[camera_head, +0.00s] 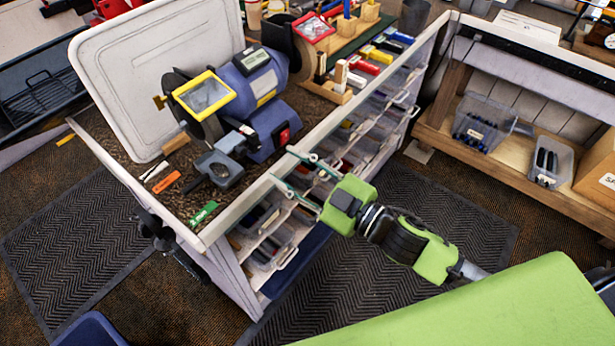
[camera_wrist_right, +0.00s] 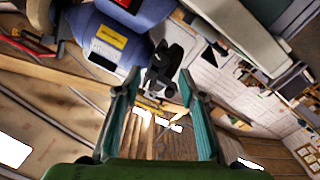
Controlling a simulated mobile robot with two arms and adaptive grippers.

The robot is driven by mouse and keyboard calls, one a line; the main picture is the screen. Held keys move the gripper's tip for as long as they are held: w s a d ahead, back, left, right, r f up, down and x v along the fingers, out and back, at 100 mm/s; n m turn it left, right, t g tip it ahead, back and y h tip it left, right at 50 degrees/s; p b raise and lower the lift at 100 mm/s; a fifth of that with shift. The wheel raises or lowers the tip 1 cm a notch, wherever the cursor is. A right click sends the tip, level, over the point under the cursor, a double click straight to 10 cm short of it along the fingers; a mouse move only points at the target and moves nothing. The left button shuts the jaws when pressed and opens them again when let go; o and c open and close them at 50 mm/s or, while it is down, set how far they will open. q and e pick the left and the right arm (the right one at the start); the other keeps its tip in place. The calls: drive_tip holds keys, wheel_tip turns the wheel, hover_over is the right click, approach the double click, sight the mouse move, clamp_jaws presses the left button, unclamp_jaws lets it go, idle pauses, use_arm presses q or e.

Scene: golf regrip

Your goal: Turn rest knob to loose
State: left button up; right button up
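The blue bench grinder (camera_head: 255,95) stands on the workbench, with a yellow-framed shield (camera_head: 204,94) over its wheel. A grey tool rest (camera_head: 220,170) sits at its front. I cannot clearly make out the rest knob in the head view. My right gripper (camera_head: 282,165) is open and empty, its two teal fingers reaching over the bench's front edge toward the grinder, apart from it. In the right wrist view, a black fitting (camera_wrist_right: 164,68) beside the blue grinder body (camera_wrist_right: 112,38) shows beyond and between the open fingertips (camera_wrist_right: 160,82). My left gripper is not in view.
A large pale panel (camera_head: 150,65) stands upright behind the grinder. A green piece (camera_head: 203,213) and an orange piece (camera_head: 166,182) lie on the bench top. Open drawers with clear bins (camera_head: 283,245) lie below the right arm. A wooden shelf (camera_head: 440,125) stands at right.

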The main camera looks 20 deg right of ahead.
drive_tip(key=shift+v, duration=2.35)
